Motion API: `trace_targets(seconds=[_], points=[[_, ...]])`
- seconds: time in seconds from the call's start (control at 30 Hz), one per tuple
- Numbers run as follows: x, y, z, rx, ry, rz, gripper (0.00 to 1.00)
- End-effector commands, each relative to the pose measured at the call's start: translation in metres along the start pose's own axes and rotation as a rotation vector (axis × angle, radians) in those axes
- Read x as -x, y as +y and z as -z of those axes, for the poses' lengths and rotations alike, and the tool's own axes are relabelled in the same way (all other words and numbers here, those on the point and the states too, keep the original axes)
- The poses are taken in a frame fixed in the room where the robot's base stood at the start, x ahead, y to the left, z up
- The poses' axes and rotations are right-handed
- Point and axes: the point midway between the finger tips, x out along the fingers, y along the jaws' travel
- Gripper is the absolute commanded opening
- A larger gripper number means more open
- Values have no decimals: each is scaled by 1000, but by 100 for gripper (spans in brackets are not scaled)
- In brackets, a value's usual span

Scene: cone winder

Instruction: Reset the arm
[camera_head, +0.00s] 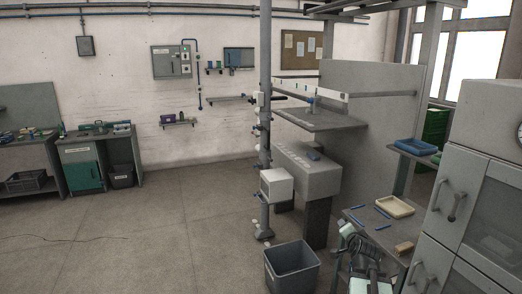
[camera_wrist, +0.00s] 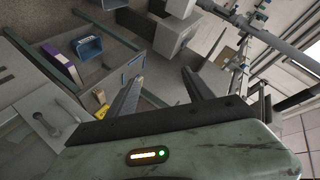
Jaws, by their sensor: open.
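My gripper (camera_wrist: 163,75) shows in the wrist view with its two dark fingers spread wide apart. Nothing is between the fingers. Beyond them lies open floor, and the wrist view is strongly tilted. In the head view, part of my arm (camera_head: 362,262) shows at the bottom right, in front of a low work table (camera_head: 385,238). The fingers cannot be made out clearly there.
A grey bin (camera_head: 292,268) stands on the floor beside a grey post (camera_head: 265,130). A grey cabinet (camera_head: 468,200) stands close on the right. The table holds a cream tray (camera_head: 394,207) and several blue pieces. A blue tray (camera_head: 414,146) sits higher. Floor at left is free.

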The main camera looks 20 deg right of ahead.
Motion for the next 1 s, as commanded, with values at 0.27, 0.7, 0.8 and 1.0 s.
trace_targets(seconds=[0.27,0.7,0.8,1.0], points=[[14,-92,-231,331,-405,41,60],[146,-28,-406,1037,-1059,-205,60],[166,-7,-400,1111,-1159,-265,60],[176,-1,-400,1154,-1215,-270,60]])
